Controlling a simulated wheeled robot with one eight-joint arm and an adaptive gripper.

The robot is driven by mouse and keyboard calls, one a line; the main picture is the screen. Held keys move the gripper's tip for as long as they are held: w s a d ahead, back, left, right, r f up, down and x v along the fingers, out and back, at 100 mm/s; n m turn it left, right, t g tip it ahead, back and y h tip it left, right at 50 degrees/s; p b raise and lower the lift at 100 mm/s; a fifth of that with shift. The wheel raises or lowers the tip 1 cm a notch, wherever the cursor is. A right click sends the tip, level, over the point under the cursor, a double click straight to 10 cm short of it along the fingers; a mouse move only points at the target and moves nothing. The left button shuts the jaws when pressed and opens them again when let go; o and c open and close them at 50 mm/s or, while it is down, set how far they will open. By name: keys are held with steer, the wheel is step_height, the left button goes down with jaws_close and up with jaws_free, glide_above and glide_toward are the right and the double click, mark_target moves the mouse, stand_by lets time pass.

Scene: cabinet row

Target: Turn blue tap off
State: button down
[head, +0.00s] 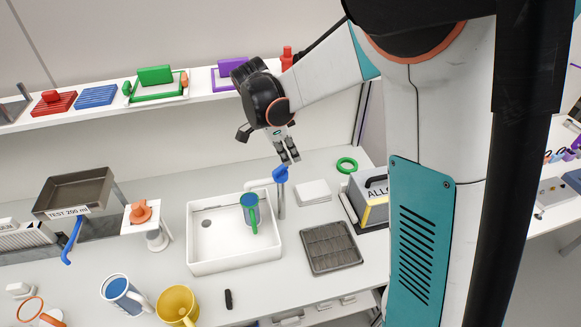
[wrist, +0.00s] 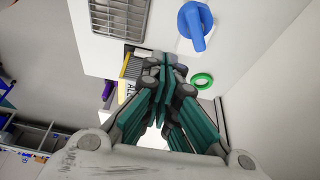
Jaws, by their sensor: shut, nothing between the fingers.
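The blue tap handle (head: 280,174) tops a grey tap post behind the right part of the white sink (head: 236,263) in the head view. In the wrist view the blue handle (wrist: 195,27) is at the top right, a round knob with a lever pointing down in the picture. My gripper (head: 291,161) is shut and empty, with its fingertips just above the handle in the head view. In the wrist view my gripper (wrist: 165,68) appears beside the handle, with a visible gap between them. Whether they touch is not clear from the head view.
A blue-green mug (head: 250,212) is in the sink under the spout. A grey drying mat (head: 331,249), a white block (head: 313,192), a green ring (head: 347,164) and a grey box (head: 371,200) are to the right. A shelf (head: 205,96) runs behind.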

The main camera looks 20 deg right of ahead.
mark_target(280, 170)
steer(key=s+d+m+t+y+b, duration=0.3)
steer(key=s+d+m+t+y, duration=0.5)
steer(key=s+m, duration=0.25)
steer(key=w+a+f+b, duration=0.2)
steer(key=w+a+f, duration=0.1)
steer(key=w, duration=0.2)
steer(key=w+a+f+b, duration=0.2)
steer(key=w+f, duration=0.2)
steer(key=w, duration=0.1)
steer(key=shift+w+a+f+m+t, duration=0.25)
steer(key=shift+w+a+m+t, duration=0.05)
steer(key=shift+w+a+m, duration=0.1)
